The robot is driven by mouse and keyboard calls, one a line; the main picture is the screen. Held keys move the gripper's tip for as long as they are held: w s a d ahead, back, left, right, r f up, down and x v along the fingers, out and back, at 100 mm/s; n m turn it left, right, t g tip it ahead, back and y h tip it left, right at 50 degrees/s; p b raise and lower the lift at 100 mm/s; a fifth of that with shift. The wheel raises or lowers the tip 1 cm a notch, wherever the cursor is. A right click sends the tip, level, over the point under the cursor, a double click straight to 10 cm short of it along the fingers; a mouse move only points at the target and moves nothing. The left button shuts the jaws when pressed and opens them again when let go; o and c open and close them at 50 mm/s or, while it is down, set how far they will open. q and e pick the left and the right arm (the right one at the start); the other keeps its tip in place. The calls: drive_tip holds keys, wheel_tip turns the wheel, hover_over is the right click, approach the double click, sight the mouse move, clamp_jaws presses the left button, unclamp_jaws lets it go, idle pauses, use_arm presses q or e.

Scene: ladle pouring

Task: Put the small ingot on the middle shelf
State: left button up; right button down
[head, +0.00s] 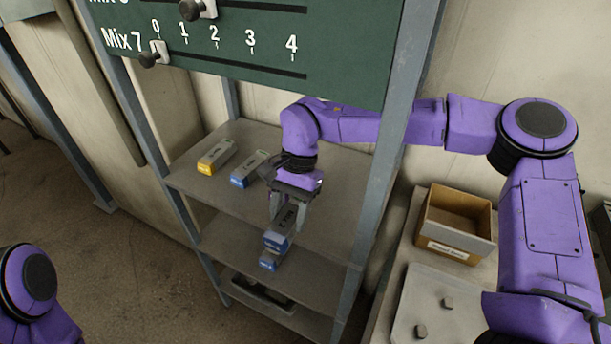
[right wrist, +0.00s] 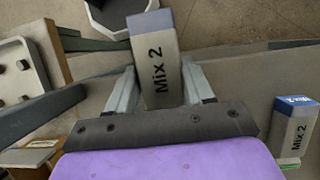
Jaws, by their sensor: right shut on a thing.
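My right gripper (head: 284,211) reaches into the shelf rack and is shut on a grey ingot-like bar with a blue end (head: 276,241). In the right wrist view this bar (right wrist: 157,65) reads "Mix 2" and sits between both fingers. A second blue end (head: 268,262) shows just below it, over the middle shelf (head: 225,240); I cannot tell whether they touch. Another blue-ended bar (head: 249,169) and a yellow-ended bar (head: 217,157) lie on the shelf above. My left gripper is out of view.
A dark item (head: 262,293) lies on the lowest shelf. Grey rack posts (head: 385,150) flank the opening, and a green board (head: 300,60) hangs above. At right are an open cardboard box (head: 452,245) and a tray (head: 410,295) with small dark lumps.

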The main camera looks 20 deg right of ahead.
drive_tip(key=w+d+p, duration=0.1)
drive_tip(key=w+d, duration=0.2)
drive_tip(key=w+d+p, duration=0.1)
drive_tip(key=w+d, duration=0.2)
drive_tip(key=d, duration=0.1)
drive_tip(key=w+d+p, duration=0.1)
drive_tip(key=w+d, duration=0.2)
drive_tip(key=shift+d+r, duration=0.1)
drive_tip(key=shift+d, duration=0.15)
drive_tip(key=f+b, duration=0.4)
drive_tip(key=shift+w+d, duration=0.15)
drive_tip(key=shift+d, duration=0.1)
drive_tip(key=shift+r, duration=0.15)
drive_tip(key=shift+c, duration=2.2)
unclamp_jaws()
drive_tip(key=v, duration=0.7)
drive_tip(key=shift+r, duration=0.25)
